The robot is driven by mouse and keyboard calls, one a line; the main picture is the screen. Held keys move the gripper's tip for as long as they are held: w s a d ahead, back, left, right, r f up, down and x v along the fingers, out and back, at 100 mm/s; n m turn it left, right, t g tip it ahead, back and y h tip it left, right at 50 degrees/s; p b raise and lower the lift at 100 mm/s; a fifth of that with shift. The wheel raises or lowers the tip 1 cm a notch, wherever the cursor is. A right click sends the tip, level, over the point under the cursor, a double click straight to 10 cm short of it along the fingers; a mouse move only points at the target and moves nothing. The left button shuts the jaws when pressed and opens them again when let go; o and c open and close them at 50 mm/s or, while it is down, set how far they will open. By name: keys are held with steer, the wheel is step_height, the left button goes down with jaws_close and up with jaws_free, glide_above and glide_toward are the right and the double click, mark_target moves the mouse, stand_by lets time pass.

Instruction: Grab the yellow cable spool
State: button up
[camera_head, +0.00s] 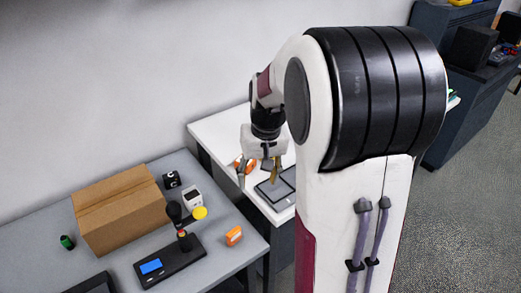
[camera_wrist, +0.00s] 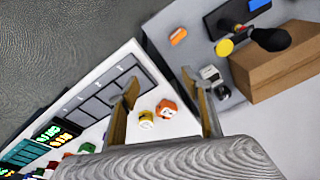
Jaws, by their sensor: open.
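A yellow cable spool (camera_wrist: 146,120) lies on the white table (camera_wrist: 120,62) in the wrist view, close beside the left finger. An orange spool (camera_wrist: 166,108) sits right next to it, between the fingers in the picture. My gripper (camera_wrist: 160,79) is open and empty, with its two fingers spread on either side of the pair. In the head view, my gripper (camera_head: 258,175) points down over the white table. An orange spool (camera_head: 243,165) shows behind the fingers there, and I cannot make out the yellow one.
A dark compartment tray (camera_wrist: 98,98) lies beside the spools. Several coloured items sit at lower left in the wrist view. The grey table (camera_head: 222,208) holds a cardboard box (camera_head: 120,210), a black device with a blue screen (camera_head: 168,262) and an orange block (camera_head: 234,236).

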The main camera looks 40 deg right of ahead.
steer(key=shift+t, duration=0.5)
steer(key=w+d+f, duration=0.2)
steer(key=w+d, duration=0.1)
steer(key=d, duration=0.1)
steer(key=w+d+f, duration=0.3)
steer(key=d, duration=0.2)
steer(key=w+d+f, duration=0.3)
steer(key=w+d, duration=0.1)
steer(key=shift+d+f, duration=0.1)
steer(key=shift+d, duration=0.05)
steer(key=w+d, duration=0.2)
steer(key=shift+w+f+n+t, duration=0.1)
steer(key=shift+w+n+t, duration=0.2)
steer(key=shift+w, duration=0.05)
steer(key=shift+n+t+h, duration=0.4)
steer(key=shift+n+t, duration=0.2)
steer(key=shift+n, duration=0.2)
steer(key=w+d+r, duration=0.2)
steer(key=w, duration=0.1)
steer(key=shift+w+r, duration=0.2)
steer(key=shift+r, duration=0.2)
steer(key=shift+x, duration=1.3)
steer(key=shift+x, duration=2.65)
